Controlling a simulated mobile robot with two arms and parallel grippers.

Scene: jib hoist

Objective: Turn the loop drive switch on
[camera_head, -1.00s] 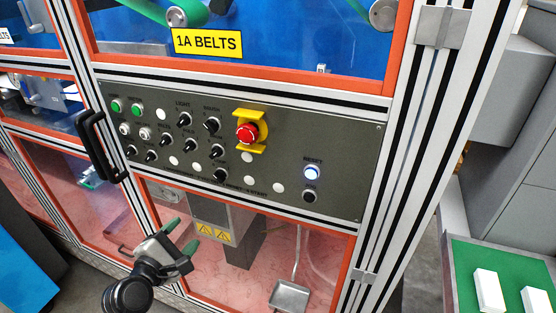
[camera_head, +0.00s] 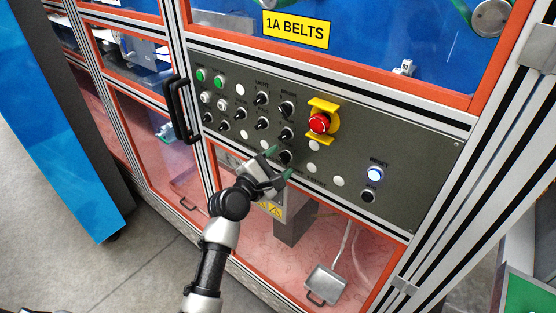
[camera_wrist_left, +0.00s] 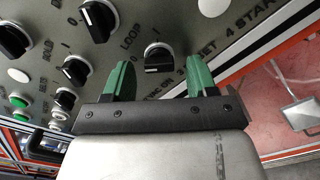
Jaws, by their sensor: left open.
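The loop drive switch is a black rotary knob (camera_wrist_left: 158,59) on the grey control panel, with "LOOP" printed beside it in the left wrist view. It also shows in the head view (camera_head: 285,157), close to my left gripper. My left gripper (camera_head: 279,164) is open, its green fingers pointing at the panel. In the left wrist view the gripper (camera_wrist_left: 159,68) has one finger on each side of the knob, with visible gaps. I cannot tell how far the fingertips reach along the knob. My right gripper is out of view.
Other black knobs (camera_head: 262,98) sit close by on the control panel (camera_head: 420,170). A red emergency stop (camera_head: 319,123) in a yellow guard and a lit reset button (camera_head: 375,174) lie to the right. A black door handle (camera_head: 180,110) stands out at the left.

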